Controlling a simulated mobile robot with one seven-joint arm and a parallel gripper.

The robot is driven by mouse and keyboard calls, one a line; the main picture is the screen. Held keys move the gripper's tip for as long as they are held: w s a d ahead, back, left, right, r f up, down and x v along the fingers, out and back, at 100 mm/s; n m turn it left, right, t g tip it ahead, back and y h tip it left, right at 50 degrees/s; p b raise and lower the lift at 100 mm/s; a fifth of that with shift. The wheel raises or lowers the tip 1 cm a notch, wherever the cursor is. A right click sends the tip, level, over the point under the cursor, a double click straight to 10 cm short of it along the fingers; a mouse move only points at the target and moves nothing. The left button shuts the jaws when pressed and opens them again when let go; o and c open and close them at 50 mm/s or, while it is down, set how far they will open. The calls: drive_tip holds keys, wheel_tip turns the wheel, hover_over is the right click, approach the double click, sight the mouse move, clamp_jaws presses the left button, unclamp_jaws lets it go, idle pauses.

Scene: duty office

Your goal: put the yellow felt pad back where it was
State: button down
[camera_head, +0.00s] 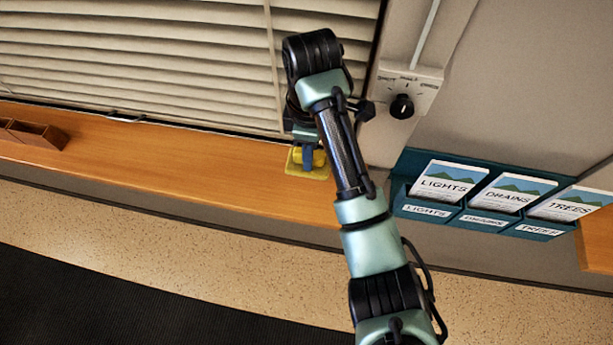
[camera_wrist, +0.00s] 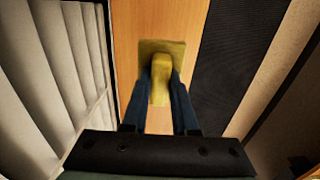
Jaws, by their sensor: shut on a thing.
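The yellow felt pad (camera_head: 315,170) is at the wooden sill near its right end in the head view, partly hidden by my gripper. In the wrist view the yellow felt pad (camera_wrist: 174,49) is a flat square with a raised yellow grip in its middle. My gripper (camera_wrist: 163,77) points down with its two dark fingers shut on that raised grip. My gripper (camera_head: 307,160) also shows in the head view, just below my wrist. I cannot tell whether the pad touches the sill or is slightly above it.
The wooden sill (camera_head: 180,165) is clear to the left, up to a brown divided box (camera_head: 33,134). Slatted blinds (camera_head: 140,60) stand close behind. A black knob (camera_head: 402,106) is on the wall, and a teal leaflet rack (camera_head: 405,190) hangs to the right.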

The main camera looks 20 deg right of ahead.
wheel_tip(320, 180, down, 5)
drive_tip(key=shift+a+r+b, duration=0.15)
drive_tip(key=shift+r+b, duration=0.05)
drive_tip(key=shift+b, duration=0.75)
drive_tip(key=shift+f+p, duration=0.65)
drive_tip(key=shift+f, duration=1.9)
drive_tip(key=shift+f, duration=0.1)
drive_tip(key=c, duration=0.7)
unclamp_jaws()
wheel_tip(320, 180, up, 12)
drive_tip(key=p, duration=0.3)
